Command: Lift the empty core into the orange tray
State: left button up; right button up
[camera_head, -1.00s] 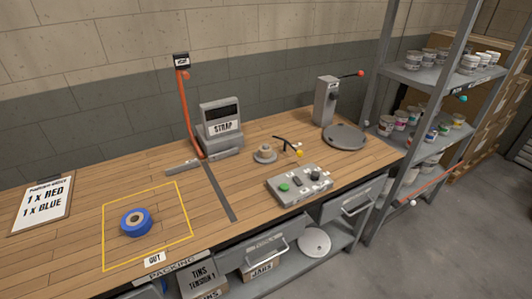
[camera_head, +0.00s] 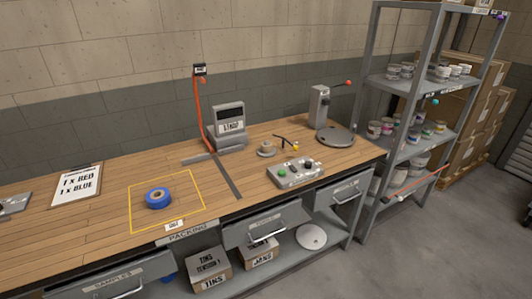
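No orange tray shows in this view. A blue ring-shaped roll (camera_head: 158,198) with a pale centre lies inside the yellow outlined square on the bench. A small pale round piece (camera_head: 266,149) sits on a base beside the strap machine (camera_head: 227,127); I cannot tell whether it is an empty core. Neither of my grippers is in view.
The wooden bench (camera_head: 100,230) has free room around the yellow square. A control box (camera_head: 295,173) and a round grey plate (camera_head: 335,135) stand to the right. A clipboard (camera_head: 76,185) lies at left. A shelf rack (camera_head: 395,165) with several tubs stands at right.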

aim_at(265, 149)
jog(key=i, duration=1.1)
jog(key=u, duration=0.6)
